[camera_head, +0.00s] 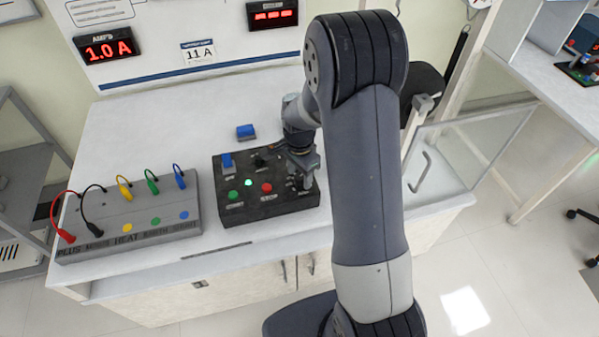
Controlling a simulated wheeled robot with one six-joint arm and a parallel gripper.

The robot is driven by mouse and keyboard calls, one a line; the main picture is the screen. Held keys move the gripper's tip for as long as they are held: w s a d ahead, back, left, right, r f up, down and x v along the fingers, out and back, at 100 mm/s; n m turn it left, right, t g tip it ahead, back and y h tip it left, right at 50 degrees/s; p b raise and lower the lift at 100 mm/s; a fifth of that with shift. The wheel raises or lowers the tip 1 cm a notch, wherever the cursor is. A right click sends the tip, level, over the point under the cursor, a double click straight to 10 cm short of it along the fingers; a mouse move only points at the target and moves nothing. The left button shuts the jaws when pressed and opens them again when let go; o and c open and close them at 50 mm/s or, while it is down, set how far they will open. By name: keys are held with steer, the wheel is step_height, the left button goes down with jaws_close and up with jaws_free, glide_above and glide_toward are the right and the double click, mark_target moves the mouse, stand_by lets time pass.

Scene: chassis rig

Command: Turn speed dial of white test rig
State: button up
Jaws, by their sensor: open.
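The white test rig (160,115) is a white bench with an upright panel behind it. A black control box (262,209) sits on its top. The box carries a blue switch (227,161), a black knob or lever (259,160), a green button (233,195), a lit green lamp (248,183) and a red button (266,188). My gripper (301,186) points down over the right end of the box and is open.
A grey terminal block (130,220) with coloured cables stands left of the box. Displays, one reading 1.0 A (107,46), are on the panel. A clear panel with a handle (420,172) stands at the right.

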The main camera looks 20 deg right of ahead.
steer(key=shift+c, duration=0.4)
steer(key=c, duration=0.9)
steer(key=n+b, duration=0.1)
steer(key=n, duration=0.2)
steer(key=shift+f, duration=0.1)
steer(key=n+b, duration=0.1)
steer(key=n, duration=0.2)
steer(key=shift+n+b, duration=0.3)
steer(key=n+b, duration=0.1)
steer(key=n, duration=0.5)
